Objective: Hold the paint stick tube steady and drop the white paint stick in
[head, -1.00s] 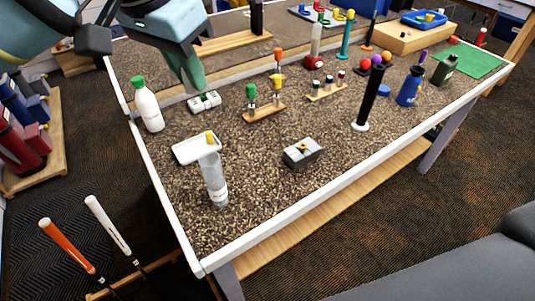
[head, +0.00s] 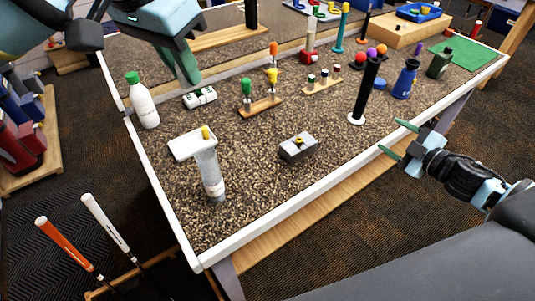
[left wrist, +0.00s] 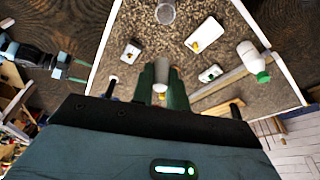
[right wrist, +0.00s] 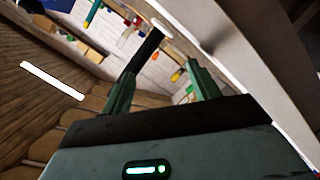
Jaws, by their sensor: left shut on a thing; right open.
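The paint stick tube (head: 211,182), a clear upright cylinder with a pale label, stands on the speckled table near its front left corner. It also shows at the top of the left wrist view (left wrist: 165,12). My left gripper (head: 192,80) is above the table, behind the tube and apart from it. In the left wrist view it is shut on a whitish stick (left wrist: 160,70), seen nearly end-on, which appears to be the white paint stick. The head view does not show this stick clearly. My right gripper (head: 397,139) is open and empty at the table's front edge, right of the tube.
A white tray (head: 183,148) with a yellow piece is just behind the tube. A grey box (head: 298,148) stands to its right, a white bottle (head: 146,105) to the back left.

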